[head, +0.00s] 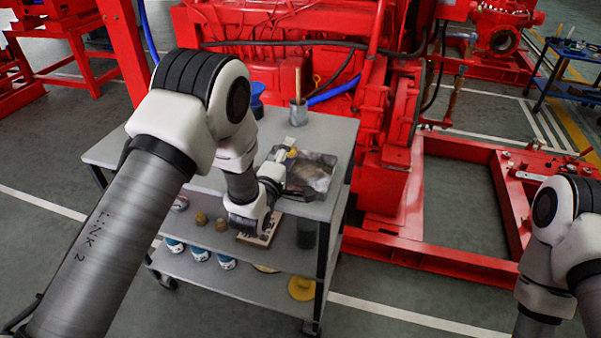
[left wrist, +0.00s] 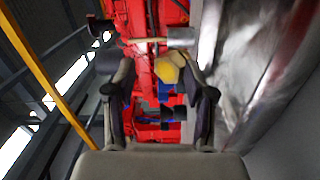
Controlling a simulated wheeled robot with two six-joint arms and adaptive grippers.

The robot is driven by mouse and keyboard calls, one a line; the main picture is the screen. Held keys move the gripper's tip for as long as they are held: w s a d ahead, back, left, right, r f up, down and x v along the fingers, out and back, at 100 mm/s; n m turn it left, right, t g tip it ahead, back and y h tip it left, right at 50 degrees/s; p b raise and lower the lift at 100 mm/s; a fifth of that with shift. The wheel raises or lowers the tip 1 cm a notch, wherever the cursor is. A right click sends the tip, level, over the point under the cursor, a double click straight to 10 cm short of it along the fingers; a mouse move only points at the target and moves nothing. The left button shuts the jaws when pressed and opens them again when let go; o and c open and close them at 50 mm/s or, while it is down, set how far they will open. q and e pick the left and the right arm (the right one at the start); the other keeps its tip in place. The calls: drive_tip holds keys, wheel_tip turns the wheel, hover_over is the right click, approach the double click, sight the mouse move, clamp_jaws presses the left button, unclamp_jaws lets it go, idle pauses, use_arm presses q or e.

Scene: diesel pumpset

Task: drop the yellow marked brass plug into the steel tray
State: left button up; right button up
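The yellow marked brass plug (head: 291,153) shows as a small yellow spot by the far left corner of the steel tray (head: 318,174), on the cart top. In the left wrist view the plug (left wrist: 168,68) appears between my fingertips, closer to the right finger, with a gap to the left one. My left gripper (left wrist: 160,78) is open. In the head view the left gripper (head: 284,172) is over the tray's left side, partly hidden by its wrist. I cannot tell what supports the plug. The tray (left wrist: 240,65) fills the right of the wrist view. My right gripper is out of view.
The grey cart top (head: 325,130) also carries a metal can with a stick (head: 298,114) and a blue item (head: 257,100) behind the tray. Small parts stand on the shelf below. The red pumpset (head: 395,170) rises close behind and right of the cart.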

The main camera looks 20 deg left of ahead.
use_arm(q)
drive_tip(key=s, duration=1.2)
drive_tip(key=shift+a, duration=0.45)
drive_tip(key=s+a+f+m+g+y, duration=0.1)
drive_tip(key=s+a+f+m+g, duration=0.15)
drive_tip(key=s+f+g, duration=0.6)
drive_tip(key=s+a+f+m+g, duration=0.1)
drive_tip(key=s+f+m+g, duration=0.2)
drive_tip(key=s+f, duration=1)
drive_tip(key=s+f+m+g, duration=0.5)
drive_tip(key=s+m+g, duration=0.1)
drive_tip(key=s+m, duration=0.3)
drive_tip(key=shift+s+f+m, duration=0.15)
drive_tip(key=shift+f+m, duration=0.15)
drive_tip(key=shift+m, duration=0.35)
